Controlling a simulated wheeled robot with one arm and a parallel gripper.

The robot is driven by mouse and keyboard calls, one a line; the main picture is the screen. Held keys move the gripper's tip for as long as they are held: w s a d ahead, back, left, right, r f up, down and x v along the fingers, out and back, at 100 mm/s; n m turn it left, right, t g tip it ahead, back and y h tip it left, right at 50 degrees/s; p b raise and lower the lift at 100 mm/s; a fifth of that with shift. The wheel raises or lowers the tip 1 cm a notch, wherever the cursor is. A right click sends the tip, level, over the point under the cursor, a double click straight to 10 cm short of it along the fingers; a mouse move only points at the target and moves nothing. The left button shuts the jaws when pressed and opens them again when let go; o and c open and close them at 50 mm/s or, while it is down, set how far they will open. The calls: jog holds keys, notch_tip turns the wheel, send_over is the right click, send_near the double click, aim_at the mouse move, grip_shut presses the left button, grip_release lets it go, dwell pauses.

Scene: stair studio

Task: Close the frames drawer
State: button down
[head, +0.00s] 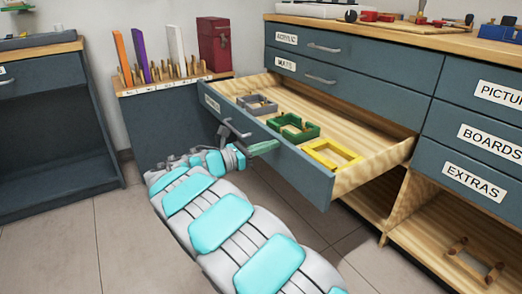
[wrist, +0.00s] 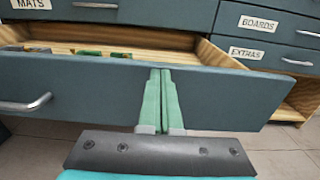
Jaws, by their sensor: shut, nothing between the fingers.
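The frames drawer (head: 290,158) is pulled well out of the blue-grey cabinet. Its label is seen too steeply to read. Inside lie a grey frame (head: 257,104), a green frame (head: 293,128) and a yellow frame (head: 332,154). My gripper (head: 264,148) is shut and empty, at the drawer's front face to the right of its handle (head: 237,130). In the wrist view the drawer front (wrist: 90,90) spans the picture, and the closed green fingertips (wrist: 160,74) are up against or just before its face near the top edge; I cannot tell if they touch.
Closed drawers (head: 340,75) sit above the open one. Closed boards (head: 490,139) and extras (head: 472,181) drawers are at right, over an open shelf (head: 440,230). A rack with upright panels (head: 165,85) and a dark bench (head: 50,125) stand left. Tiled floor (head: 85,240) is clear.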

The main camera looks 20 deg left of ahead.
jog(key=shift+w, duration=0.1)
dwell(0.3)
jog(key=p+x, duration=1.2)
jog(key=x, duration=2.8)
jog(key=shift+d, duration=0.1)
jog(key=shift+w+d, duration=0.1)
jog(key=shift+d, duration=0.15)
